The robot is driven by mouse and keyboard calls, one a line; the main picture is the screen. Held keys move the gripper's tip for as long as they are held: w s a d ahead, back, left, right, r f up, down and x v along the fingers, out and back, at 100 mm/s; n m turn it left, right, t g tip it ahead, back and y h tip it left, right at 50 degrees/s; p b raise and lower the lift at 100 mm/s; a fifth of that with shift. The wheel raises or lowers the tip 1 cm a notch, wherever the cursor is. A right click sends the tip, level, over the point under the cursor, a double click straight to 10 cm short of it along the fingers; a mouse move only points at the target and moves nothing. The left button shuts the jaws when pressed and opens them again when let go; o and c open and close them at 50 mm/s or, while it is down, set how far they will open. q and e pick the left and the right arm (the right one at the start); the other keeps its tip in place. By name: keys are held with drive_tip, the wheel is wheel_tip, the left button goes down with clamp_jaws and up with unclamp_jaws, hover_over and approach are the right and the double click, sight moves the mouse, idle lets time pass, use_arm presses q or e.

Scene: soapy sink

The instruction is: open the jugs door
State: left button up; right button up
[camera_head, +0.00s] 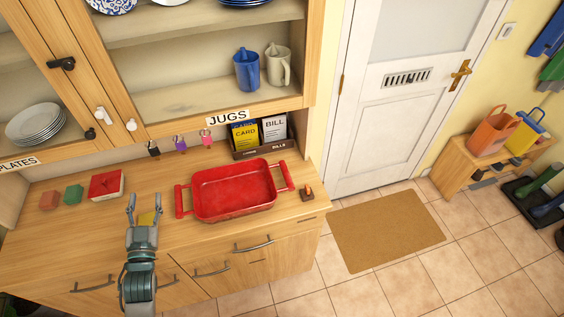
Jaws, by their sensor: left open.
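The jugs door (180,125) is a wooden frame with a "JUGS" label (228,117) on its bottom rail. It looks shut, and I cannot tell whether glass fills it. A white knob (131,125) is at its lower left corner. Behind the frame, a blue jug (246,71) and a cream jug (278,66) stand on a shelf. My left gripper (145,197) is open, with its fingers pointing up the picture over the wooden counter, lower in the picture than the knob and apart from it. A small yellow item (148,218) shows partly behind it. My right gripper is out of view.
A red tray (235,190) sits on the counter right of my left gripper. The plates cabinet (85,85) adjoins on the left, with a black latch (62,63).

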use_arm(q)
drive_tip(key=a+r+t, duration=0.2)
drive_tip(key=a+r, duration=0.1)
drive_tip(key=r, duration=0.2)
drive_tip(key=b, duration=0.3)
approach(131, 129)
drive_tip(key=x, duration=0.2)
drive_tip(key=p+x, duration=0.1)
drive_tip(key=x, duration=0.2)
drive_tip(key=shift+a, duration=0.2)
drive_tip(key=x, duration=0.4)
drive_tip(key=shift+w+d, duration=0.15)
drive_tip(key=shift+w, duration=0.05)
drive_tip(key=shift+w+d+r+m, duration=0.1)
drive_tip(key=shift+d+r+m, duration=0.15)
drive_tip(key=shift+d, duration=0.35)
drive_tip(key=shift+a+f, duration=0.2)
drive_tip(key=shift+a, duration=0.45)
clamp_jaws()
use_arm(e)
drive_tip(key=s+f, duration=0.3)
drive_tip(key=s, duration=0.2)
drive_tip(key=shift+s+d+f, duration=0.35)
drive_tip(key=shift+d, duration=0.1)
